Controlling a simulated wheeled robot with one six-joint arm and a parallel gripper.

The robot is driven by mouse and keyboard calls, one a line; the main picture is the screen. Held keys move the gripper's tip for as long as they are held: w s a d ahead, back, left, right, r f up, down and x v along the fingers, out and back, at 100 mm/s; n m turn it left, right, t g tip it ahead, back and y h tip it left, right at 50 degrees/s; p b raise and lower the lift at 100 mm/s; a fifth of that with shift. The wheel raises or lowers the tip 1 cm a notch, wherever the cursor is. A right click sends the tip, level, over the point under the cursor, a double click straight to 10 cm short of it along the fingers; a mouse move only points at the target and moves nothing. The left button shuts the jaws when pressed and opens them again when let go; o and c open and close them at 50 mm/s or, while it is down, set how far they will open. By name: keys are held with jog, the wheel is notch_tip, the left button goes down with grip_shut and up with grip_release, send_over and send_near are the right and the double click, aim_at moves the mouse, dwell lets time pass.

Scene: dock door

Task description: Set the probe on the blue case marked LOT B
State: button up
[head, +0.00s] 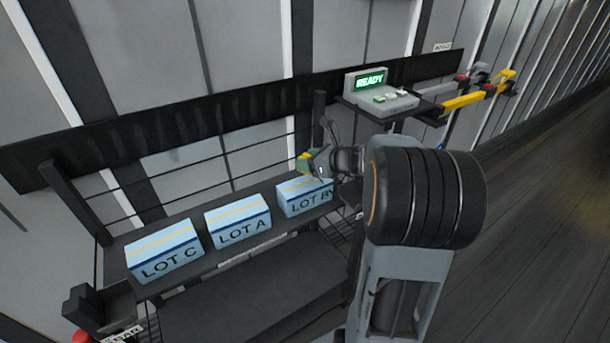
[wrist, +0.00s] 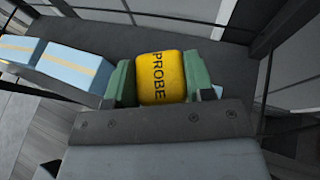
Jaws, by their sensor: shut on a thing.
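The blue case marked LOT B (head: 306,196) stands at the right end of the row on the dark shelf, its right side partly hidden by my arm. My gripper (head: 308,160) is just above and behind this case in the head view. In the wrist view, the green fingers of my gripper (wrist: 160,82) are shut on the yellow probe (wrist: 158,68), whose PROBE lettering faces the camera. In the head view only a small yellow bit of the probe shows. I cannot tell whether it touches the case.
The blue cases LOT A (head: 238,221) and LOT C (head: 164,250) stand to the left on the shelf (head: 225,262). A console reading READY (head: 380,92) sits on a wall ledge at right. Yellow and grey wall fittings (head: 470,98) are beyond it. Thin rails run behind the cases.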

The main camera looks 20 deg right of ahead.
jog(key=f, duration=0.1)
jog(key=a+f+b, duration=0.1)
jog(key=f, duration=0.1)
jog(key=shift+w+f, duration=0.2)
jog(key=shift+f, duration=0.45)
jog(key=shift+f+b, duration=0.2)
jog(key=shift+b, duration=0.1)
jog(key=o, duration=1)
jog(key=shift+r, duration=0.1)
